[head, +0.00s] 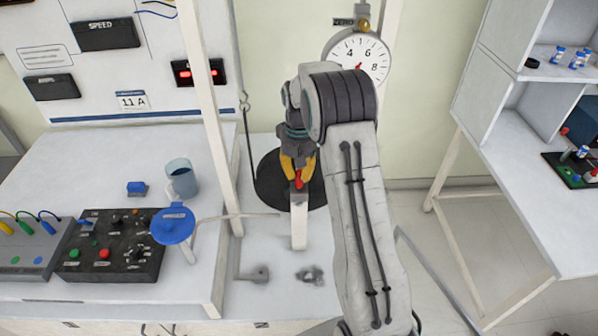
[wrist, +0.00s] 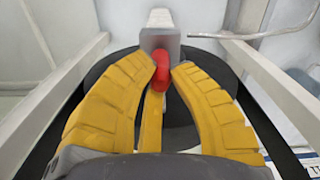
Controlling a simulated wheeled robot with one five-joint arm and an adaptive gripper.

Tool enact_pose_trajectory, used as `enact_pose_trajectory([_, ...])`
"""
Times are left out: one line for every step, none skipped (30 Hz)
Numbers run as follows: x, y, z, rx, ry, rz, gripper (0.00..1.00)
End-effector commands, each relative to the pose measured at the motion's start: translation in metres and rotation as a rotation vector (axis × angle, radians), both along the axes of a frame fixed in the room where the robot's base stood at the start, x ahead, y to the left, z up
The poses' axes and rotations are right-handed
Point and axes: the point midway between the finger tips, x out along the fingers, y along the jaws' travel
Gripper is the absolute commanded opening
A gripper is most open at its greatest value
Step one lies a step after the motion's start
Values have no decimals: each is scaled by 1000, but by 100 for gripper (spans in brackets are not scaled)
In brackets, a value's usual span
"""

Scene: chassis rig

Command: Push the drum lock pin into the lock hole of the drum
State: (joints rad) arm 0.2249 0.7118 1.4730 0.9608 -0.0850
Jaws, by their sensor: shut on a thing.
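The drum (head: 270,190) is a large black round body between the white posts, partly behind my arm. The lock pin (head: 298,184) shows a red knob at a pale upright bracket (head: 299,228) in front of the drum. My gripper (head: 297,169) has its yellow fingers closed around the red knob. In the wrist view the knob (wrist: 161,72) sits between the fingertips (wrist: 164,75), against a grey plate (wrist: 172,40) on the bracket. The pin's shaft and the lock hole are hidden, so I cannot tell how deep the pin sits.
A white post (head: 208,110) stands left of my gripper. A round dial (head: 358,58) hangs behind my arm. A blue round-topped crank part (head: 172,225), a blue mug (head: 182,178) and a black control box (head: 108,244) are at left. A white shelf bench (head: 540,205) is at right.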

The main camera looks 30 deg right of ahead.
Motion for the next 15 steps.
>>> enact_pose_trajectory([0, 0, -3, 0, 2, 0, 0])
enact_pose_trajectory([0, 0, -3, 0, 2, 0, 21])
enact_pose_trajectory([0, 0, -2, 0, 2, 0, 25])
enact_pose_trajectory([0, 0, -2, 0, 2, 0, 27])
enact_pose_trajectory([0, 0, -2, 0, 2, 0, 30])
enact_pose_trajectory([0, 0, -2, 0, 1, 0, 34])
enact_pose_trajectory([0, 0, -2, 0, 1, 0, 36])
enact_pose_trajectory([0, 0, -2, 0, 0, 0, 39])
enact_pose_trajectory([0, 0, -2, 0, -1, -1, 42])
enact_pose_trajectory([0, 0, -2, 0, -1, -1, 45])
enact_pose_trajectory([1, -1, -2, 0, -2, -1, 45])
enact_pose_trajectory([1, -1, -2, 0, -3, -1, 45])
enact_pose_trajectory([1, -1, -2, -1, -4, -1, 45])
enact_pose_trajectory([1, -1, -2, -1, -5, -2, 45])
enact_pose_trajectory([2, -1, -2, -2, -6, -2, 45])
